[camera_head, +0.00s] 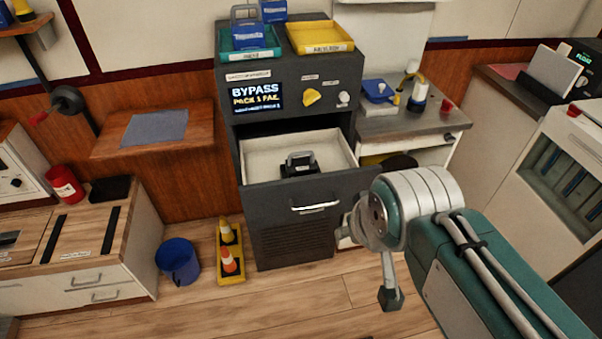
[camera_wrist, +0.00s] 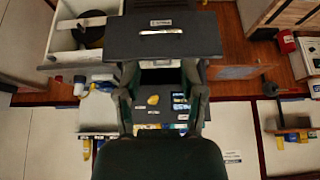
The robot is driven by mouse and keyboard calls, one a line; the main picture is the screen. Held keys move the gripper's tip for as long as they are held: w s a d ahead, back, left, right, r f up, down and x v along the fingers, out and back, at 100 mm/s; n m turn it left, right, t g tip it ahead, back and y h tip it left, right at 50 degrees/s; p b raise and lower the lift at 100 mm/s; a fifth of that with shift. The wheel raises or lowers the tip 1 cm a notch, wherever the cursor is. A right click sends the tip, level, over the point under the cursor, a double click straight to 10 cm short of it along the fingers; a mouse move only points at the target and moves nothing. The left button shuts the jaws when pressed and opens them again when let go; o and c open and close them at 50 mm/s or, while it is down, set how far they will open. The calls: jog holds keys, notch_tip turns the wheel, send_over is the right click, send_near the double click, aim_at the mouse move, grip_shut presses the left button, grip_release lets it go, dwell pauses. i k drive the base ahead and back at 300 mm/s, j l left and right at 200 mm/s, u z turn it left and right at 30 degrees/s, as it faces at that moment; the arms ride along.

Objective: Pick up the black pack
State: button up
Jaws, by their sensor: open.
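The black pack (camera_head: 300,167) has a grey handle on top. It sits upright inside the open drawer (camera_head: 318,195) of the dark cabinet in the head view. My gripper (camera_wrist: 161,70) shows in the wrist view as two dark fingers, spread apart with nothing held between them. The wrist picture is upside down; the drawer front (camera_wrist: 162,35) lies past the fingertips, and a strip of pale drawer interior shows between them. I cannot make out the pack there. In the head view my arm's end is right of the drawer, apart from the pack, and the fingers are mostly hidden.
A teal tray (camera_head: 237,55) with a blue pack and a yellow tray (camera_head: 320,38) stand on the cabinet top. A side counter (camera_head: 410,122) holds a blue item and a bottle. A blue bin (camera_head: 178,262) and a yellow stand with cones (camera_head: 230,255) are on the floor.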

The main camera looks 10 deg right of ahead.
aim_at(296, 167)
jog(key=i+z, duration=0.25)
jog(key=i, duration=0.2)
jog(key=i+j+z, duration=0.3)
jog(key=i+l, duration=0.1)
